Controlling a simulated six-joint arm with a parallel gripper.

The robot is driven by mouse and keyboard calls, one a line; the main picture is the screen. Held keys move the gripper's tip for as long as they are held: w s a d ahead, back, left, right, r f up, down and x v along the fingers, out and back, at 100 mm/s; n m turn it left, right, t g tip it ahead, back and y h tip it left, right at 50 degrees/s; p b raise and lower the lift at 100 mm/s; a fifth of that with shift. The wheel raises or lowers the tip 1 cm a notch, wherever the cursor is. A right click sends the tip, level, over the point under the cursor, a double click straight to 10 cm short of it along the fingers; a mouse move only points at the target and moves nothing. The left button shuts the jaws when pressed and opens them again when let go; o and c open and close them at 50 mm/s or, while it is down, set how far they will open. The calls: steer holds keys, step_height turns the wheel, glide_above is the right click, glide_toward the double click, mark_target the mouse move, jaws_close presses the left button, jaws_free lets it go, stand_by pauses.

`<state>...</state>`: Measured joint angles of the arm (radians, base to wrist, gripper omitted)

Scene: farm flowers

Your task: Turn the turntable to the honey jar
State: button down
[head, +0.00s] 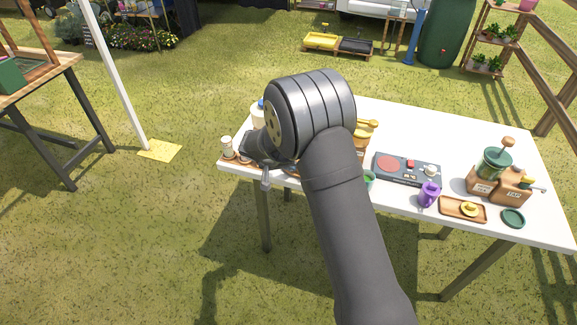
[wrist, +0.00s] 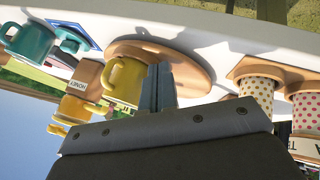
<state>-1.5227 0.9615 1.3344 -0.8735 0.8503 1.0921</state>
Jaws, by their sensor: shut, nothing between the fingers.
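The wrist view is upside down, with the tabletop at the top. A round wooden board (wrist: 190,68), seemingly the turntable, lies on the white table in that view. A yellow mug (wrist: 125,82) shows in front of its left part. A tan container with a HONEY label (wrist: 90,77) stands left of the mug. My gripper (wrist: 158,88) is shut and empty, its fingers overlapping the board beside the mug; I cannot tell whether they touch either. In the head view my gripper (head: 265,178) is at the table's left front edge, and my arm hides the board.
The table's back right is clear.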

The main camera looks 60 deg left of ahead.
steer(key=shift+w+d+n, duration=0.2)
steer(key=shift+d+n, duration=0.15)
steer(key=shift+n, duration=0.05)
steer(key=shift+w+d+n+g+y, duration=0.25)
steer(key=shift+w+d+n+y, duration=0.15)
steer(key=shift+d+n+y, duration=0.25)
steer(key=shift+w+d+n+g+y, duration=0.25)
steer(key=shift+w+d+n+y, duration=0.15)
steer(key=shift+n, duration=0.35)
steer(key=shift+w+d+n+g+y, duration=0.35)
steer(key=shift+w+n, duration=0.2)
steer(key=shift+n, duration=0.2)
steer(key=shift+w+d+n+g+y, duration=0.3)
steer(key=shift+w+n, duration=0.2)
steer(key=shift+n, duration=0.2)
steer(key=shift+w+d+n+g+y, duration=0.35)
steer(key=shift+w+n, duration=0.2)
steer(key=shift+n, duration=0.2)
steer(key=shift+w+d, duration=0.15)
steer(key=shift+w, duration=0.55)
steer(key=shift+w+d, duration=0.15)
steer(key=shift+w, duration=1.8)
steer(key=shift+s, duration=0.1)
steer(key=shift+s+d, duration=1.4)
steer(key=d+r, duration=0.6)
steer(key=r, duration=0.2)
steer(key=shift+s, duration=0.25)
